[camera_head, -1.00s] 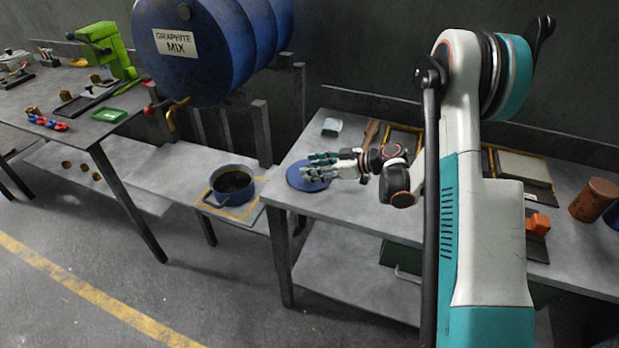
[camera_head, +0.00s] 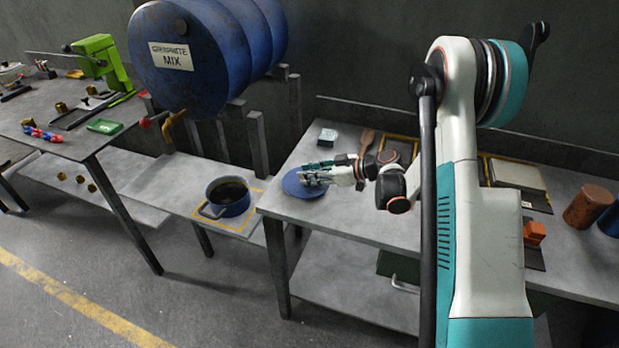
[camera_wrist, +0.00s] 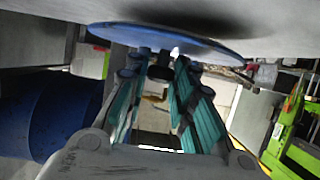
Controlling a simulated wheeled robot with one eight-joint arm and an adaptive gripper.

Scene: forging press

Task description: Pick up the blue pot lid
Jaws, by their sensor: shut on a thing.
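The blue pot lid (camera_head: 304,184) is a flat round disc at the left end of the right-hand workbench. In the wrist view the lid (camera_wrist: 205,38) spans the top of the picture, with a dark knob (camera_wrist: 160,68) between my fingers. My gripper (camera_head: 318,177) is over the lid and shut on its knob; the fingers also show in the wrist view (camera_wrist: 158,75). I cannot tell whether the lid is clear of the bench top. The blue pot (camera_head: 229,196), open and with dark liquid inside, stands on the lower shelf to the left.
The bench (camera_head: 290,208) also holds a small pale block (camera_head: 328,135), a wooden-handled tool (camera_head: 367,140), a rusty can (camera_head: 588,204) and an orange block (camera_head: 535,232). A blue graphite drum (camera_head: 205,50) with a tap (camera_head: 174,124) overhangs the pot's shelf. The floor in front is clear.

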